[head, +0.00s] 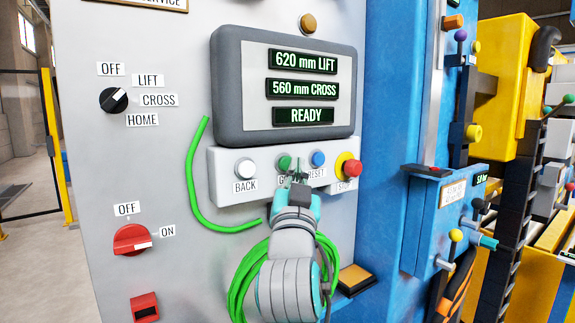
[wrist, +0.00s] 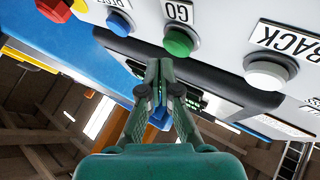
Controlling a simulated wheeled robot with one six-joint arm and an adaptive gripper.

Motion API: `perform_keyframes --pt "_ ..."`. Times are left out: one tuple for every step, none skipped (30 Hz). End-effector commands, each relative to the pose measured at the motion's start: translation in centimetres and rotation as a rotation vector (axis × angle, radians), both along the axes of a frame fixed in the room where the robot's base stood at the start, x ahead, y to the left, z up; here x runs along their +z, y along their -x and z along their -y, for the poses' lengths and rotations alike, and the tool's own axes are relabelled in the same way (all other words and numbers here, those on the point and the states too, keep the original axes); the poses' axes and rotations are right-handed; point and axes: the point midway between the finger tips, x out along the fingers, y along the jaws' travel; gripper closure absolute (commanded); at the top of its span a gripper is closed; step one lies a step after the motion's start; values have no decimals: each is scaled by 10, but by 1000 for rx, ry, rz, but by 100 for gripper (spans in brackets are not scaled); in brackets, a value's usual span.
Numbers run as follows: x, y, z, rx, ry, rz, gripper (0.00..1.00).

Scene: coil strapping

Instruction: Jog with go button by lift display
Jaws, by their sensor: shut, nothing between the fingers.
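The display (head: 303,87) reads 620 mm LIFT, 560 mm CROSS and READY. The green GO button (head: 284,162) sits on the button strip below it, between the white BACK button (head: 244,168) and the blue RESET button (head: 317,159). My gripper (head: 298,174) is shut and empty in front of the strip, covering part of the GO and RESET labels. In the wrist view, which shows the panel upside down, the closed fingertips (wrist: 165,88) are apart from the GO button (wrist: 178,41). The black selector knob (head: 113,100) points toward LIFT.
A red and yellow STOP button (head: 349,167) is at the strip's right end. A red switch (head: 131,240) at lower left points to ON. A green hose (head: 245,279) hangs coiled behind my wrist. A blue column (head: 388,130) stands right of the panel.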

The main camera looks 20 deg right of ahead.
Motion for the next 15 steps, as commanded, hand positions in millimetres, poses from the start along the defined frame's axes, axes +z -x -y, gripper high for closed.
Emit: perform_keyframes --pt "0 -1 -1 0 0 0 100" --pt "0 -2 -1 0 0 0 100" --pt "0 -3 -1 0 0 0 100" --pt "0 -4 -2 1 0 0 100" --pt "0 -5 -2 1 0 0 100" --pt "0 -6 -2 1 0 0 100" --pt "0 -7 -3 1 0 0 100" --pt "0 -7 -3 1 0 0 100" --pt "0 -7 -3 1 0 0 100" --pt "0 -7 -3 1 0 0 100" --pt "0 -7 -3 1 0 0 100" --pt "0 -7 -3 1 0 0 100" --pt "0 -7 -3 1 0 0 100" --pt "0 -7 -3 0 -1 0 100" --pt "0 -7 -3 0 0 0 100"
